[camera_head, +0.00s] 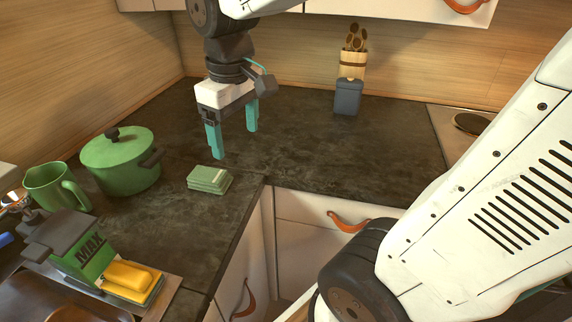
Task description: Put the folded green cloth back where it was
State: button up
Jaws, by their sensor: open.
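The folded green cloth (209,179) lies as a small flat stack on the dark countertop, near the inner corner edge and right of the green pot. My gripper (235,143) is open and empty, with its two teal fingers pointing down. It appears above and a little behind the cloth, apart from it. Nothing shows between the fingers except countertop.
A green lidded pot (121,162) and green pitcher (55,187) stand at left. A sink caddy (83,256) with a yellow sponge (132,276) is front left. A grey canister (347,96) and utensil holder (352,66) stand at the back. The dark countertop (330,155) is clear at centre right.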

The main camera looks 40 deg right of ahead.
jog(key=s+d+f+m, duration=0.1)
jog(key=s+m, duration=0.2)
jog(key=s, duration=1)
jog(key=shift+s+f+m+t, duration=0.15)
jog(key=shift+s+m+t, duration=0.05)
jog(key=shift+m+t, duration=0.1)
jog(key=shift+d, duration=0.1)
